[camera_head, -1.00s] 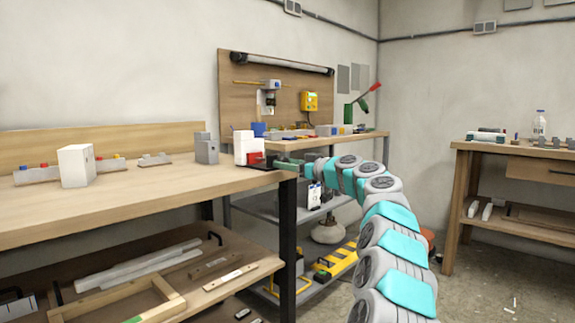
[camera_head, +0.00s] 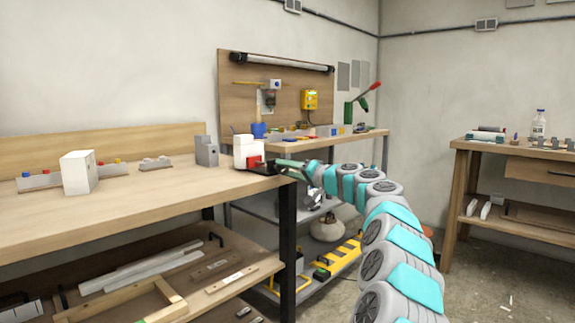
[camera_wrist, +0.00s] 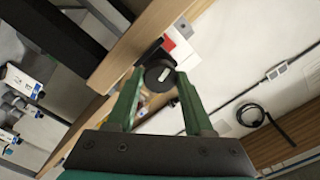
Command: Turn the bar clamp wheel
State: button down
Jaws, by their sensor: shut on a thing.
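The bar clamp shows as a white and red block (camera_head: 250,150) at the right end of the near workbench, with a dark base. Its dark round wheel (camera_wrist: 160,74) faces me in the wrist view, with a pale mark on its face. My gripper has green fingers, one on each side of the wheel, and is shut on it (camera_wrist: 160,80). In the head view, my gripper (camera_head: 288,164) reaches in from the right to the bench end. There, the wheel is too small and covered to make out clearly.
The near workbench (camera_head: 140,195) bears a white block (camera_head: 78,172), a grey block (camera_head: 206,151) and small racks. A grey shelf cart (camera_head: 262,215) stands beyond its end, below my arm. Another bench (camera_head: 515,163) stands at the right. Open floor lies between.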

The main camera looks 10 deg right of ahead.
jog(key=shift+m+p, duration=1.65)
jog(key=shift+m, duration=0.95)
jog(key=shift+c, duration=1.4)
grip_release()
jog(key=b+v, duration=0.1)
jog(key=v, duration=0.7)
jog(key=shift+w, duration=0.1)
